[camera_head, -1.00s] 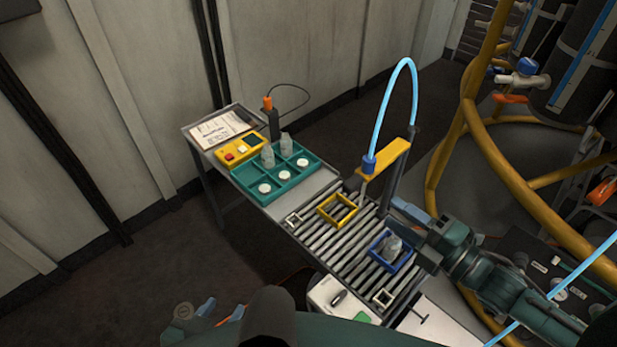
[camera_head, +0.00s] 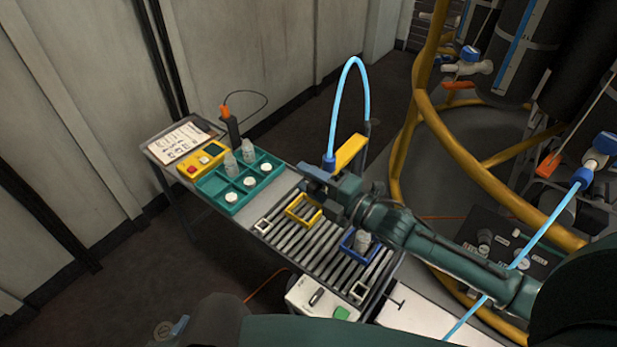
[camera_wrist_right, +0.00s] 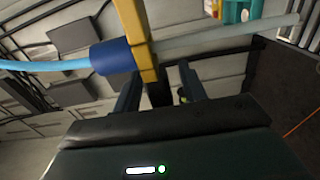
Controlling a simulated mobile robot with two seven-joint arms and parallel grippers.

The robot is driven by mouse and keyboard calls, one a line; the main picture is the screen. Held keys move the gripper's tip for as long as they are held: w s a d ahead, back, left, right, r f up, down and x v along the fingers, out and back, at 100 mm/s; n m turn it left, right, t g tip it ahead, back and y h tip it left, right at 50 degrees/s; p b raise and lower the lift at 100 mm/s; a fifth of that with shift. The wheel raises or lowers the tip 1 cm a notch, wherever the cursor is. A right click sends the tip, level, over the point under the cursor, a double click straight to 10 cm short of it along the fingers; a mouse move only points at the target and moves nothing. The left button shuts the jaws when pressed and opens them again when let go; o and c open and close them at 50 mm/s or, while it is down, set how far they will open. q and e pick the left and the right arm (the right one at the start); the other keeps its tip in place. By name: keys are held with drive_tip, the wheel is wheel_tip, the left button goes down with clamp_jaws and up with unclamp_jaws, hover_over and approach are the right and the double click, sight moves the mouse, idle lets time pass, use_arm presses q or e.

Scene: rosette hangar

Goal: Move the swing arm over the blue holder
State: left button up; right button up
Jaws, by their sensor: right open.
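The yellow swing arm (camera_head: 351,151) reaches from a dark post, with a blue collar (camera_head: 328,163) and light-blue hose at its free end, near the yellow holder (camera_head: 290,212). The blue holder (camera_head: 346,243) sits nearer on the rollers with a grey bottle (camera_head: 362,241) in it, partly behind my right arm. My right gripper (camera_head: 316,180) is open just below the swing arm's end and hides the spout. In the right wrist view, the yellow arm (camera_wrist_right: 138,30) passes ahead of the open fingers; contact is unclear. A blue fingertip of my left gripper (camera_head: 180,325) shows low left.
A green tray (camera_head: 213,205) with bottles and white caps stands on the table's left part, beside a yellow control box (camera_head: 186,171). Small pale frames (camera_head: 262,226) sit on the roller bed (camera_head: 318,262). Yellow pipework (camera_head: 470,155) stands close on the right.

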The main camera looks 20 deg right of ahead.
drive_tip(key=shift+w+a, duration=0.15)
clamp_jaws()
idle(0.4)
